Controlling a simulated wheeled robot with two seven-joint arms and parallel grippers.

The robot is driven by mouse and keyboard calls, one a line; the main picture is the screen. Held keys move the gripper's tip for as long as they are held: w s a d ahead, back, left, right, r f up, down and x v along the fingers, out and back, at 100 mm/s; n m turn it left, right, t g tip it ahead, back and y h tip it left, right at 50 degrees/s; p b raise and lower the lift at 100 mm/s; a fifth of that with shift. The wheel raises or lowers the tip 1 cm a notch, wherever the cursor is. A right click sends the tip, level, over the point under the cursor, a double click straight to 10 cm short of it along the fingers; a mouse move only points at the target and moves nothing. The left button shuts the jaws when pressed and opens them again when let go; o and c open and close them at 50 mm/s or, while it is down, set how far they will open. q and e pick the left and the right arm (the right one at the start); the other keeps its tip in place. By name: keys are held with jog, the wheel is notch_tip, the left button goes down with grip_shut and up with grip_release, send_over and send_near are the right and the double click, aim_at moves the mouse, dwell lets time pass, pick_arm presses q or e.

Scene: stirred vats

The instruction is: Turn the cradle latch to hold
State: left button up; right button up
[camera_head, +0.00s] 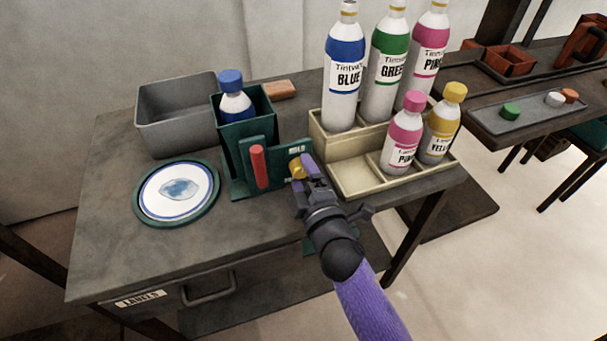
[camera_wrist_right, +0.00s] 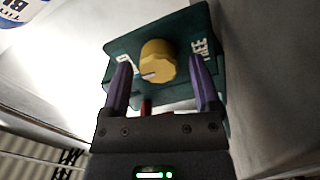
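The dark green cradle (camera_head: 236,150) stands on the table and holds a blue-capped bottle (camera_head: 233,98) upright. A red handle (camera_head: 258,166) is on its front. The yellow latch knob (camera_head: 297,169) sits on the green plate at the cradle's right, below a HOLD label. My left gripper is not in view.
A beige rack (camera_head: 350,148) with several Tint bottles stands close to the right of the knob. A grey bin (camera_head: 178,122) and a round plate (camera_head: 150,205) are at left. A brown block (camera_head: 279,90) lies behind the cradle. The table's front left is clear.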

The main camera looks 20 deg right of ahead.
jog(key=shift+s, duration=0.15)
jog(key=s+p, duration=0.2)
jog(key=s, duration=0.7)
jog(key=shift+s+d, duration=0.15)
jog(key=shift+s, duration=0.15)
